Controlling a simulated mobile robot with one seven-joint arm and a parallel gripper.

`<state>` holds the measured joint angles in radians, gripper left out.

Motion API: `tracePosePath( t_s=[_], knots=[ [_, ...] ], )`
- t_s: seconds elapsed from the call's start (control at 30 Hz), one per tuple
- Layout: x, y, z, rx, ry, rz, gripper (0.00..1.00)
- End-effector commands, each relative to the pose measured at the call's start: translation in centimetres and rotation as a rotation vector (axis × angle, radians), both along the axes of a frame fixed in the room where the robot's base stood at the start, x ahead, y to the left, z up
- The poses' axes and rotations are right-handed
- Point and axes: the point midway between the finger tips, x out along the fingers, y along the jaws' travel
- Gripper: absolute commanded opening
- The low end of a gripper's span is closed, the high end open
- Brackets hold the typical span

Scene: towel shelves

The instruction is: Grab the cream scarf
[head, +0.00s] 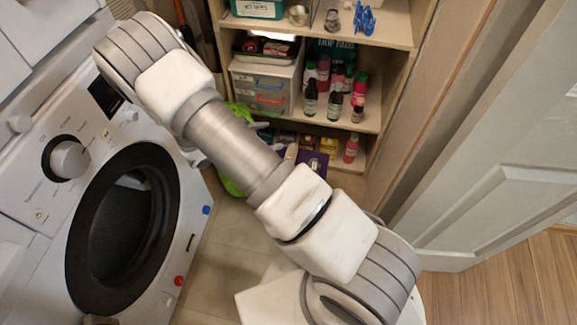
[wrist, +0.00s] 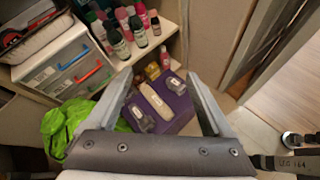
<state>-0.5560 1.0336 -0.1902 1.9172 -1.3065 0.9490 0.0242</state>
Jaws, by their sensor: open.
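I cannot make out a cream scarf in either view. My gripper (wrist: 159,76) is open in the wrist view, with its two grey fingers spread and nothing held between them. Past the fingers, lower down, is a purple box (wrist: 178,120) with a pale, long cream-coloured object (wrist: 156,101) on or against it. I cannot tell what that pale object is. In the head view my arm crosses the middle and hides most of the gripper. The purple box (head: 313,160) shows there at the lower shelf.
A washing machine (head: 60,190) with an open dark drum stands on the left. Shelves (head: 370,115) hold bottles and a drawer unit (head: 262,88). A bright green bag (wrist: 90,118) lies beside the purple box. A white door (head: 490,140) stands at right. Some tiled floor (head: 228,235) is clear.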

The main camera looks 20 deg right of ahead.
Motion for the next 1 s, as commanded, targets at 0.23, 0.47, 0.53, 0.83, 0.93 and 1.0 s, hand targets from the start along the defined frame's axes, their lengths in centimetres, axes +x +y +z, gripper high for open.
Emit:
tracePosePath(
  t_s=[0.23,0.47,0.53,0.83,0.93,1.0],
  knots=[
    [0.2,1.1,-10.8,-0.169,0.147,0.267,0.85],
    [-0.7,1.7,-19.9,-0.302,0.276,0.511,0.85],
    [-1.2,1.8,-22.1,-0.332,0.309,0.571,0.85],
    [-2.0,1.6,-26.7,-0.393,0.377,0.7,0.85],
    [-1.3,0.7,-27.4,-0.396,0.38,0.702,0.85],
    [-0.3,-0.2,-28.0,-0.394,0.379,0.701,0.85]
  ],
)
